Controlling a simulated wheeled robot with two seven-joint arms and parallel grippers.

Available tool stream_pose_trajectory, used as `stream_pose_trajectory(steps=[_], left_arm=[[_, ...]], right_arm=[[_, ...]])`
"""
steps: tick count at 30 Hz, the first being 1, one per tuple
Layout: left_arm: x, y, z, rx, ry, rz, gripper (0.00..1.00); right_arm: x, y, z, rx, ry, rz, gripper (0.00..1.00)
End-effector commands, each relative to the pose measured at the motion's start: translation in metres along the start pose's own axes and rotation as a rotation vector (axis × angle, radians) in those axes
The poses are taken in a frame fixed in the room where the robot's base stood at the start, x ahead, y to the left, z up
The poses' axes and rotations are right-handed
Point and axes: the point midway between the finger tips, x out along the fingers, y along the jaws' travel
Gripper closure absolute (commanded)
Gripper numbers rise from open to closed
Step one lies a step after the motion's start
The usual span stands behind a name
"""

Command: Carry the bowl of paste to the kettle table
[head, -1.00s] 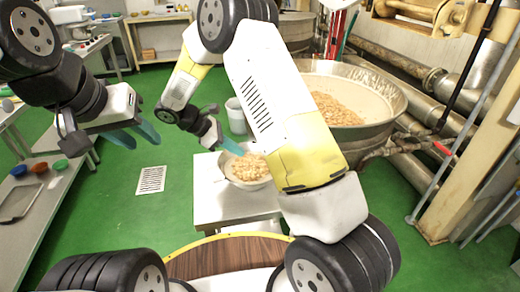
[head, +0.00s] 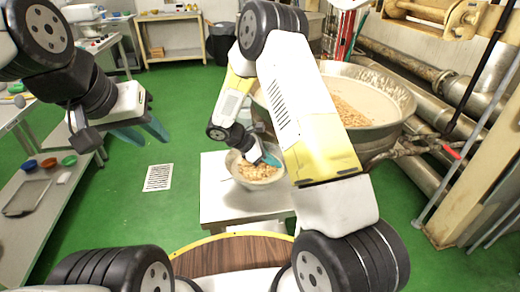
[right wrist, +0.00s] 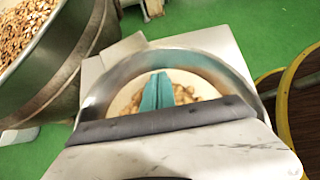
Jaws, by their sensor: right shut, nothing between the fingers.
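The metal bowl (head: 258,185) of pale paste with nut-like pieces stands on a small white table (head: 222,208) beside the big kettle (head: 392,128). In the right wrist view the bowl (right wrist: 222,62) lies below my fingers, its near part hidden by my gripper. My right gripper (head: 268,158) is over the bowl, its teal fingers shut together with nothing between them. They also show in the right wrist view (right wrist: 157,92), in front of the paste; I cannot tell whether they touch it. My left gripper (head: 140,132) is empty in the air at left, its teal fingers apart.
The kettle holds nutty mass and stands right behind the small table. Pipes (head: 400,90) run along the right wall. A shelf table (head: 45,215) at left holds small coloured bowls and a tray. Green floor with a drain grate (head: 158,177) is free between.

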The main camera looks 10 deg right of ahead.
Motion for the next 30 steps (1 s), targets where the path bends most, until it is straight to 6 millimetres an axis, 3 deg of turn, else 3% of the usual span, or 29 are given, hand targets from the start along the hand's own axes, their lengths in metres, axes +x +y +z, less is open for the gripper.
stream_pose_trajectory(steps=[13,24,30], left_arm=[[0.0,0.0,0.0,0.0,0.0,0.0,0.64],[0.0,0.0,0.0,0.0,0.0,0.0,0.64],[0.0,0.0,0.0,0.0,0.0,0.0,0.64]], right_arm=[[0.006,0.0,0.007,0.001,-0.001,0.0,1.0],[0.073,0.0,0.075,0.004,-0.003,-0.003,1.0],[0.093,0.0,0.093,0.0,-0.001,0.0,1.0]])
